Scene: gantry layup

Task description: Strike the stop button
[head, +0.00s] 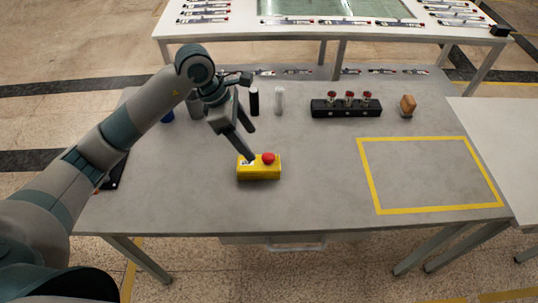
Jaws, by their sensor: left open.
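The stop button is a red mushroom cap (268,158) on top of a small yellow box (259,174), which sits on the grey table (310,200) left of its middle. My left gripper (249,144) comes in from the upper left, with its fingers pointing down towards the box. It is open and empty. Its fingertips are just left of and behind the red cap, close to the box's top left part. I cannot tell whether a fingertip touches the box. My right gripper is not in view.
Behind the button stand a black cylinder (254,101), a white cylinder (279,100) and a black rack (346,108) with red-topped items. A brown block (407,105) stands further right. The yellow taped rectangle (368,190) at right is empty. A white table (340,33) stands beyond.

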